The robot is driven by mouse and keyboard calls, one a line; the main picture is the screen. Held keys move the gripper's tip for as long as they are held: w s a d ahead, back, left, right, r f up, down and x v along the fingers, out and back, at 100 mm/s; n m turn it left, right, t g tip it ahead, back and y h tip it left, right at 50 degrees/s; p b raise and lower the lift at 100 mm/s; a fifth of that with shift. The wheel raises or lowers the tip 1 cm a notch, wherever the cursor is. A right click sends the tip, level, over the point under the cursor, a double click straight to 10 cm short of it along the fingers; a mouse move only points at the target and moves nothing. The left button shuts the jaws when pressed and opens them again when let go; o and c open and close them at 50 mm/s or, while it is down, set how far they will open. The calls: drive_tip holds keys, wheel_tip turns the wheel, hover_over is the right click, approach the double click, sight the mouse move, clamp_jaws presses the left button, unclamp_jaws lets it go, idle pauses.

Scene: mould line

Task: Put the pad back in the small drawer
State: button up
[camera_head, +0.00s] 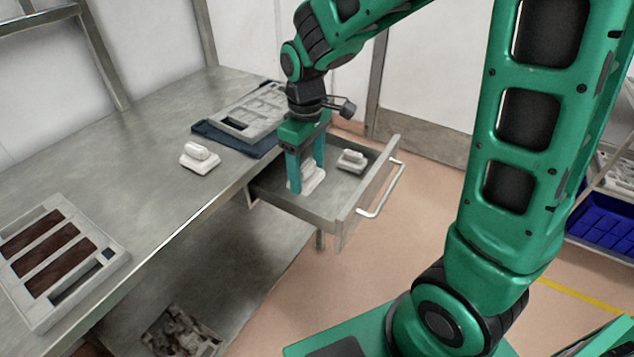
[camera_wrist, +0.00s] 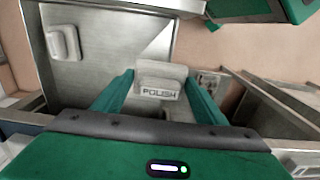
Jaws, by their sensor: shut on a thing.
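The small drawer (camera_head: 336,212) is pulled out from the bench, with its front panel and handle to the right. My gripper (camera_head: 306,182) points down into the drawer's left part and is shut on a whitish pad (camera_head: 314,176). In the wrist view the held pad (camera_wrist: 159,82) carries the word POLISH and sits between the fingers. Its underside is hidden, so I cannot tell whether it touches the drawer floor. A second, greyer pad (camera_head: 351,160) lies in the drawer near the front; the wrist view also shows it (camera_wrist: 63,43) at upper left.
Another white pad (camera_head: 199,160) lies on the bench top (camera_head: 150,135). A grey tray (camera_head: 252,112) on a dark blue mat (camera_head: 214,136) stands behind the drawer. A mould with brown strips (camera_head: 98,262) is at the front left. The drawer's walls surround my gripper.

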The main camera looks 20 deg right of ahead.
sight(317, 171)
drive_tip(key=shift+w+d+f, duration=0.1)
drive_tip(key=shift+d+f, duration=0.3)
drive_tip(key=shift+d, duration=0.25)
drive_tip(key=shift+w+d+f, duration=0.1)
drive_tip(key=shift+d+f, duration=0.3)
drive_tip(key=shift+d, duration=0.2)
drive_tip(key=shift+f, duration=2)
drive_tip(key=shift+f, duration=0.6)
drive_tip(key=o, duration=1)
drive_tip(key=shift+c, duration=0.2)
wheel_tip(317, 171, up, 13)
drive_tip(key=shift+r, duration=0.15)
drive_tip(key=s+d+m, duration=0.6)
drive_tip(key=s+d, duration=0.3)
drive_tip(key=s, duration=0.2)
drive_tip(key=s+d+m, duration=0.7)
drive_tip(key=s+d, duration=0.1)
drive_tip(key=s, duration=0.4)
drive_tip(key=shift+d+f+m, duration=0.3)
drive_tip(key=shift+d, duration=0.1)
